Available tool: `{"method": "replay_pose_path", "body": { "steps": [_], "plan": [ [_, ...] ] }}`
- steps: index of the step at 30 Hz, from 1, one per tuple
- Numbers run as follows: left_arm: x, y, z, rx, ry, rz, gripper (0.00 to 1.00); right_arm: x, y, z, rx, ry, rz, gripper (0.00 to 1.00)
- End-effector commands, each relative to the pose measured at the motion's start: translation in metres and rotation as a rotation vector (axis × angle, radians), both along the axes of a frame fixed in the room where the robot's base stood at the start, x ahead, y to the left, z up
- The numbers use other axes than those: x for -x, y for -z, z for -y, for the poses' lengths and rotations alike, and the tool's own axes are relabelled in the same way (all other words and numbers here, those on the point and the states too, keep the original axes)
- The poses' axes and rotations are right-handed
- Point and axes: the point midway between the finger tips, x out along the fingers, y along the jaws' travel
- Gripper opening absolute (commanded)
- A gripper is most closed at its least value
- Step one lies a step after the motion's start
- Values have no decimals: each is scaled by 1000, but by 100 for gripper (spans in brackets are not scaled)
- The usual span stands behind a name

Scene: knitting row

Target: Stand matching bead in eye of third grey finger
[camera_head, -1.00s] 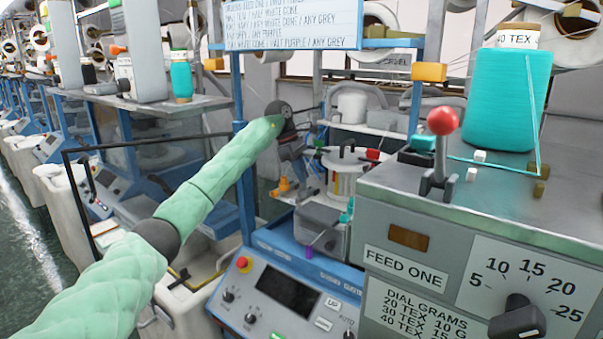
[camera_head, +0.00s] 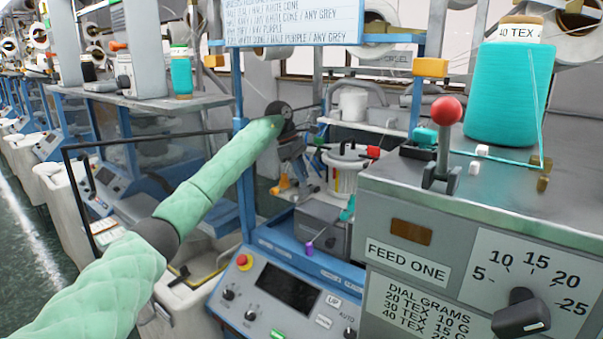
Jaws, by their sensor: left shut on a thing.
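My left arm in a green sleeve comes in from the left. Its gripper (camera_head: 304,174) points down behind the tester console, small and partly lost against the machine. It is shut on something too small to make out. A small purple piece (camera_head: 309,247) stands near a grey block (camera_head: 318,226) below the gripper. A small teal piece (camera_head: 348,210) is to its right. White cubes (camera_head: 482,150) and olive-brown cubes (camera_head: 543,184) lie on the grey cabinet top. I cannot make out the grey fingers or their eyes. My right gripper is not in view.
A teal yarn cone (camera_head: 508,95) labelled 40 TEX stands on the grey cabinet (camera_head: 400,190). A red-knobbed lever (camera_head: 445,112) rises from its near edge. A blue post (camera_head: 245,190) stands close to my left forearm. A written sign (camera_head: 292,22) hangs above.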

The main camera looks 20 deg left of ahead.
Motion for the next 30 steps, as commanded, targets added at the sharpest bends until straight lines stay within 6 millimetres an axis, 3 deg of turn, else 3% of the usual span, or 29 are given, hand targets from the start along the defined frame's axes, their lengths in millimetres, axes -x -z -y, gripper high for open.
{"method": "replay_pose_path", "body": {
  "steps": [21,22,25,26,30],
  "plan": [
    [0,14,-1,-1,-1,0,0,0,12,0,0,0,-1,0],
    [0,14,-1,-1,-1,0,20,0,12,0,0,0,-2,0],
    [0,14,-1,0,-1,0,40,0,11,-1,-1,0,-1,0],
    [0,14,0,0,-1,0,44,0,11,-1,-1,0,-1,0],
    [0,12,0,0,0,0,44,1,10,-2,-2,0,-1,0]
  ]
}}
